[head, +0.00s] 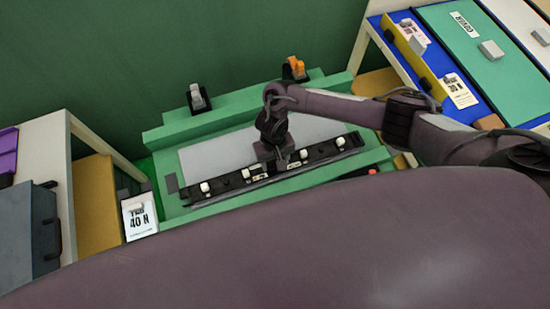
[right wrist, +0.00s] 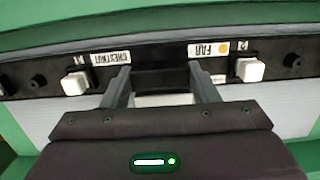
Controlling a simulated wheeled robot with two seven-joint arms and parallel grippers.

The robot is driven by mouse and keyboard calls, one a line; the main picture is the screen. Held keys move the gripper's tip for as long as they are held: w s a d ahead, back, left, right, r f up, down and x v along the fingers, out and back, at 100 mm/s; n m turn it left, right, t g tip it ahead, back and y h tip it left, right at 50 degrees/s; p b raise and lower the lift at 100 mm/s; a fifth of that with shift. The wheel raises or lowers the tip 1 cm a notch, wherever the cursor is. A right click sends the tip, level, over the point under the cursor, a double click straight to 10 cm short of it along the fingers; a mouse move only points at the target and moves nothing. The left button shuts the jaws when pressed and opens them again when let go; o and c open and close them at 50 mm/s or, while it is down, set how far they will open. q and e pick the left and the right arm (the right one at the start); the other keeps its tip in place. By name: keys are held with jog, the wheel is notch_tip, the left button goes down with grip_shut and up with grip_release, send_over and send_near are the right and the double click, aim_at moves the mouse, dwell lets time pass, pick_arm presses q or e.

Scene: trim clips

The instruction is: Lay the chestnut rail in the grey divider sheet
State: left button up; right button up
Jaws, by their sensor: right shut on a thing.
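The chestnut rail (head: 323,153) is a long black bar with white clips and dark knobs along it. In the right wrist view the rail (right wrist: 153,60) carries a chestnut label and a label reading FAR, both upside down. My right gripper (head: 278,165) is shut on the rail's middle; its two fingers (right wrist: 162,82) flank a dark block there. The grey divider sheet (head: 215,155) lies on the green stepped bench, and the rail runs along its near side. I cannot tell whether the rail touches the sheet or hangs above it. My left gripper is not in view.
The green bench (head: 165,140) has a grey clip (head: 197,97) and an orange clip (head: 297,67) on its back step. A card marked 40 N (head: 139,217) stands at left, near a dark grey cabinet (head: 30,240). Blue and green panels (head: 470,45) fill the right.

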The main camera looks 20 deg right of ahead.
jog(key=shift+f, duration=0.1)
jog(key=o, duration=1.3)
jog(key=r, duration=0.5)
jog(key=w+r+p, duration=0.1)
jog(key=r, duration=0.1)
jog(key=shift+r, duration=0.35)
